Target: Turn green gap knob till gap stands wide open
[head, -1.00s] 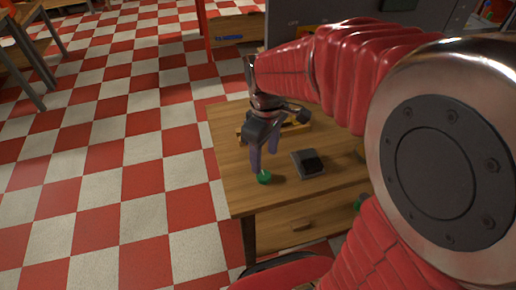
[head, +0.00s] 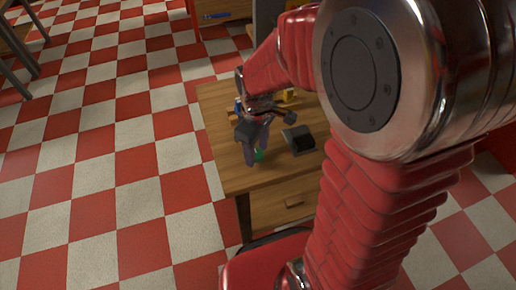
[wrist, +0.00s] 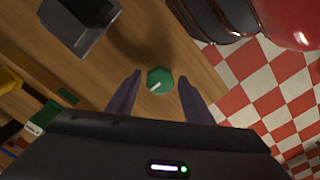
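The green gap knob (wrist: 160,80) is a small round knob with a white pointer mark, on the wooden table top. The mark points down and left in the wrist view. My gripper (wrist: 156,85) is open, with one dark purple finger on each side of the knob and a gap visible on both sides. In the head view my gripper (head: 257,158) is low over the table, and its fingers partly hide the knob (head: 259,155). A dark grey block-like device (head: 298,139) stands right of the knob; its link to the gap cannot be told.
The wooden table (head: 225,166) has its front edge close to the knob. In the wrist view a green piece with a white label (wrist: 42,118) and a yellow piece (wrist: 10,80) lie left. Checkered floor (head: 110,190) is open left of the table.

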